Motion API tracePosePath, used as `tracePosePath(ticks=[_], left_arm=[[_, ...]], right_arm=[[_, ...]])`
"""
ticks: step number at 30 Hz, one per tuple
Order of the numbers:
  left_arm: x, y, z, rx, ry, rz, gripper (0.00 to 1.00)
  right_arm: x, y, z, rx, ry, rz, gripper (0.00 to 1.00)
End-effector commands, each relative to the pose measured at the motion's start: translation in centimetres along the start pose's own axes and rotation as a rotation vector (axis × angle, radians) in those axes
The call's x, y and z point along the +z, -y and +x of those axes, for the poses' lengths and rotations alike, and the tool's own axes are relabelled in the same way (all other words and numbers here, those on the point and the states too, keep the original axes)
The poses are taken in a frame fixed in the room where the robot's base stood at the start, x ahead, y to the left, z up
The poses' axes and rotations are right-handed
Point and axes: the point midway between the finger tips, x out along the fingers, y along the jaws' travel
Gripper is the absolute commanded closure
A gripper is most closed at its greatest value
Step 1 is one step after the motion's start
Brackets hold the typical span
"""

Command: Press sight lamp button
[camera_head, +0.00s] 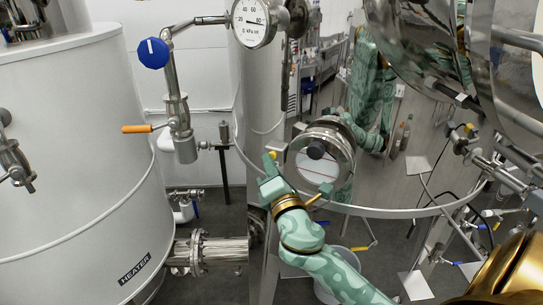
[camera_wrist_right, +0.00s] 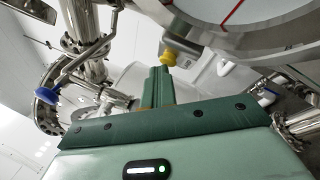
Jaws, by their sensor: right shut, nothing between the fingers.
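The sight glass (camera_head: 337,140) is a round metal-rimmed window on the polished tank, with a dark lamp head (camera_head: 316,150) over it. A small yellow button (camera_head: 273,155) shows at its left; it is also in the right wrist view (camera_wrist_right: 168,58), on a grey housing beside the glass rim. My right gripper (camera_head: 268,162) comes up from below, shut and empty. Its green fingers (camera_wrist_right: 161,72) end right at the yellow button in the wrist view. I cannot tell whether they touch it. My left gripper is not in view.
A white heater tank (camera_head: 75,150) stands at the left. A pipe with a blue knob (camera_head: 153,53), an orange-handled valve (camera_head: 137,129) and a pressure gauge (camera_head: 253,22) stand between the tanks. A hoop rail (camera_head: 400,211) runs around the polished tank, which reflects my green arm.

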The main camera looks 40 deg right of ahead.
Motion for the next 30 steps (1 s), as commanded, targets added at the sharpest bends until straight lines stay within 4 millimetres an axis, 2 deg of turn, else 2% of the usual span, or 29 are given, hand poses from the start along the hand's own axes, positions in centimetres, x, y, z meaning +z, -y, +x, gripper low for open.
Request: tracePosePath(ticks=[8,21,30], left_arm=[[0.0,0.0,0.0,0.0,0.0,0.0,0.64],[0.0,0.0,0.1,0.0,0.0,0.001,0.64],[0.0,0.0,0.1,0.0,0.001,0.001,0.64]], right_arm=[[-0.4,-0.2,-0.5,-0.002,-0.002,0.0,1.0],[-2.9,-2.7,-3.9,-0.001,-0.003,0.002,1.0],[-3.1,-3.0,-4.2,-0.001,-0.003,0.001,1.0]])
